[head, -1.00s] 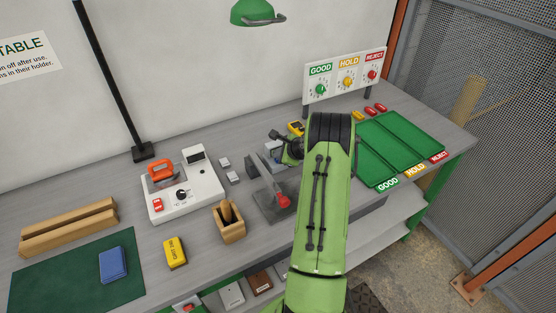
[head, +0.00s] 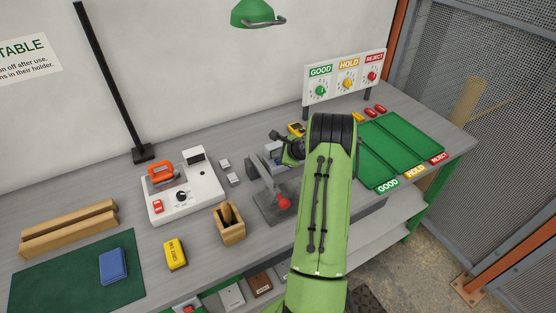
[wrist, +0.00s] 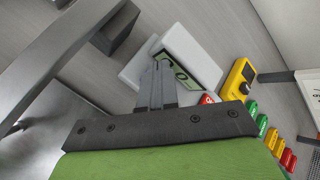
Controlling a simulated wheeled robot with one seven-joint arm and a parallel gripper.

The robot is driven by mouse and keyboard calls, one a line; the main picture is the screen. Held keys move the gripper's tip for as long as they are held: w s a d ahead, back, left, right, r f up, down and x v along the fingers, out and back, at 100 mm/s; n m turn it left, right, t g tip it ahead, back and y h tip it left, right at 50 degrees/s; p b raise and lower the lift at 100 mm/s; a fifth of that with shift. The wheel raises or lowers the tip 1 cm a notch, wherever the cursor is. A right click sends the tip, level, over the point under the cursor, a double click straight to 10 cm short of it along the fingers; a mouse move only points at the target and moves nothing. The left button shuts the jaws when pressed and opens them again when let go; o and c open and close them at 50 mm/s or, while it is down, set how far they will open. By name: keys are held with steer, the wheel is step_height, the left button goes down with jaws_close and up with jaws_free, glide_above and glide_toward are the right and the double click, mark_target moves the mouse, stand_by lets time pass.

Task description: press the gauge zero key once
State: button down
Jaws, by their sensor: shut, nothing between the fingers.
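The gauge (wrist: 188,50) is a pale grey-white box with a green display, in the wrist view just beyond my fingers. A red key (wrist: 207,98) shows at its near right side, partly hidden behind the finger mount. My gripper (wrist: 158,70) is shut and empty. Its fingertips overlap the gauge's near part and the display's left end in the wrist view. I cannot tell whether they touch it. In the head view my arm hides most of this spot, and only a small part of the gauge (head: 272,153) shows left of my wrist.
A grey stand with a red knob (head: 284,203) is close left of my arm. A yellow meter (wrist: 238,80) lies beside the gauge, with several coloured pieces (wrist: 262,125) past it. Green trays (head: 410,135) are on the right. A white device with an orange handle (head: 160,171) is left.

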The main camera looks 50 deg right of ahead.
steer(key=shift+r, duration=0.45)
step_height(320, 180, up, 5)
steer(key=p, duration=0.3)
steer(key=shift+r+p, duration=0.1)
steer(key=shift+p, duration=0.25)
stand_by(0.4)
